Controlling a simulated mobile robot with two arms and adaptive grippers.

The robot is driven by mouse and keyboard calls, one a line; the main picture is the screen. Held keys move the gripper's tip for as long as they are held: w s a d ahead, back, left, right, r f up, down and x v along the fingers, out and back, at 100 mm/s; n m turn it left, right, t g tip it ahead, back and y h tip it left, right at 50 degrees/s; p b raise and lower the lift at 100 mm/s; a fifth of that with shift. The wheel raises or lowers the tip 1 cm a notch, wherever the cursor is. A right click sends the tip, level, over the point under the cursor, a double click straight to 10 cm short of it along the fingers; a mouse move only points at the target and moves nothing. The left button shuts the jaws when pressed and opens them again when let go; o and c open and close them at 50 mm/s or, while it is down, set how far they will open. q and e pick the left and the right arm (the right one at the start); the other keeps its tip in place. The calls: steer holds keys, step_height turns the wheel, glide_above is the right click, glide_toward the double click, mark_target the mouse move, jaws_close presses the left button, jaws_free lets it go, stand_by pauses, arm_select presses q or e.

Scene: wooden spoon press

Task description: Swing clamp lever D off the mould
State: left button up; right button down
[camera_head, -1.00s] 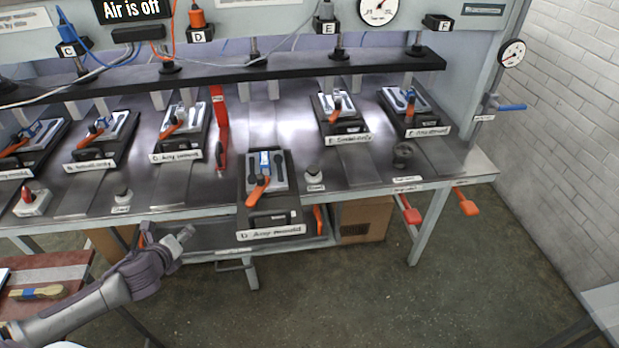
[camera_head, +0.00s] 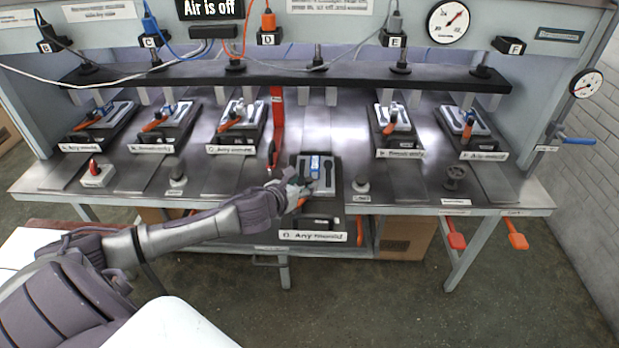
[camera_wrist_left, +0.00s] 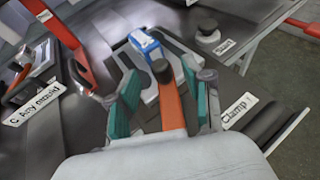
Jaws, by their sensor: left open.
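Mould D (camera_head: 325,172) is a grey mould with a dark spoon shape, on a black carriage (camera_head: 317,222) pulled out to the front of the bench. A blue clamp (camera_head: 315,166) lies across it, and in the left wrist view the clamp (camera_wrist_left: 145,43) joins the orange lever D (camera_wrist_left: 170,103). The lever points back toward my wrist. My left gripper (camera_head: 300,187) is at the left side of the mould and hides most of the lever in the head view. In the left wrist view its teal-padded fingers (camera_wrist_left: 167,95) are open, one on each side of the lever. Contact cannot be told.
A red upright bar (camera_head: 276,125) stands behind and left of mould D. A round start button (camera_head: 361,186) is close on its right. Other clamped moulds, such as mould C (camera_head: 238,115), sit further back under the black beam (camera_head: 330,78).

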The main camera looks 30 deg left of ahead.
mark_target(307, 181)
arm_select(q)
steer(key=shift+x, duration=2)
jaws_close()
